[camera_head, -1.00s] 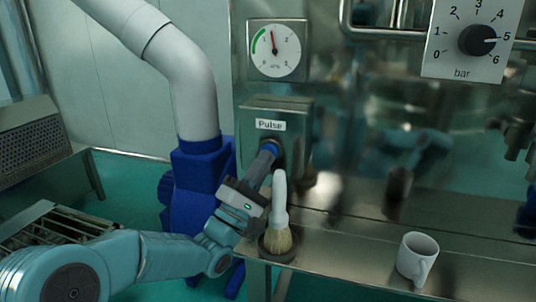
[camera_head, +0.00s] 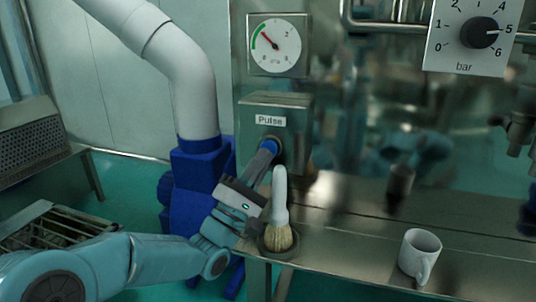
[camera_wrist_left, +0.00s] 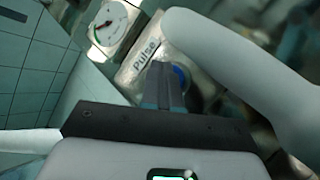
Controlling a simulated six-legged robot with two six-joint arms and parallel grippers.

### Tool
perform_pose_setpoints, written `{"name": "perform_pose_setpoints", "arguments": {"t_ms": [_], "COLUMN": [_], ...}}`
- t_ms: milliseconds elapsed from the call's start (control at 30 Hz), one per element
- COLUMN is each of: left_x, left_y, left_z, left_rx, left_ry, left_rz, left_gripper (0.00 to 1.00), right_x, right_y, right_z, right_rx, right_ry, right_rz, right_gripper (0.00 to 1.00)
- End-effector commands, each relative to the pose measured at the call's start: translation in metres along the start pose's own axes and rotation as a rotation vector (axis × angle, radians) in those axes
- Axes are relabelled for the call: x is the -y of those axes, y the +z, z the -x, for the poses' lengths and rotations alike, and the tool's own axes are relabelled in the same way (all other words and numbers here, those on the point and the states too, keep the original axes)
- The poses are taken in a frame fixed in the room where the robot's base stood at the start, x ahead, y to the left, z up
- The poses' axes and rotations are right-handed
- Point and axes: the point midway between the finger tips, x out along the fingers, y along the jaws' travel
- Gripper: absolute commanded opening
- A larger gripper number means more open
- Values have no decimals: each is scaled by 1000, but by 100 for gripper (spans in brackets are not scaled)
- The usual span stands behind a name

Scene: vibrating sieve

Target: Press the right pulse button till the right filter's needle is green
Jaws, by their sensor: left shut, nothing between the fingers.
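The round gauge (camera_head: 277,45) above the Pulse panel has a white face and a green arc at its left. Its red needle points up and left, with its tip close to the green arc; the gauge also shows in the left wrist view (camera_wrist_left: 108,23). The blue button (camera_head: 273,146) is under the "Pulse" label (camera_head: 270,120). My left gripper (camera_head: 268,148) is shut and empty, with its fingertips at the button, covering part of it. In the left wrist view the fingers (camera_wrist_left: 163,85) overlap the blue button (camera_wrist_left: 181,76); contact is hard to tell. My right gripper is not in view.
A brush (camera_head: 279,212) with a white handle stands upright in a dark holder close beside my left gripper. A white mug (camera_head: 419,255) stands on the metal ledge (camera_head: 345,248). A bar dial (camera_head: 479,33) is at upper right. A white pipe (camera_head: 190,85) rises at left.

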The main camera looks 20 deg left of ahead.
Motion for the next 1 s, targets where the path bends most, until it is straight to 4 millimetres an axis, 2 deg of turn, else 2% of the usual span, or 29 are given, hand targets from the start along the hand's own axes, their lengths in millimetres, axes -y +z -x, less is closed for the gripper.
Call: {"name": "perform_pose_setpoints", "arguments": {"t_ms": [367, 800, 1000], "left_x": [-2, -22, -27], "left_y": [2, 23, 27], "left_z": [3, 33, 38], "left_rx": [1, 2, 1], "left_ry": [1, 3, 1], "left_rz": [-1, -1, -1], "left_gripper": [0, 0, 0], "right_x": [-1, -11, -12], "right_y": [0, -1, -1], "right_z": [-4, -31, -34], "right_rx": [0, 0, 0], "right_ry": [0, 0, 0], "right_rz": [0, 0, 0], "right_gripper": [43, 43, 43]}}
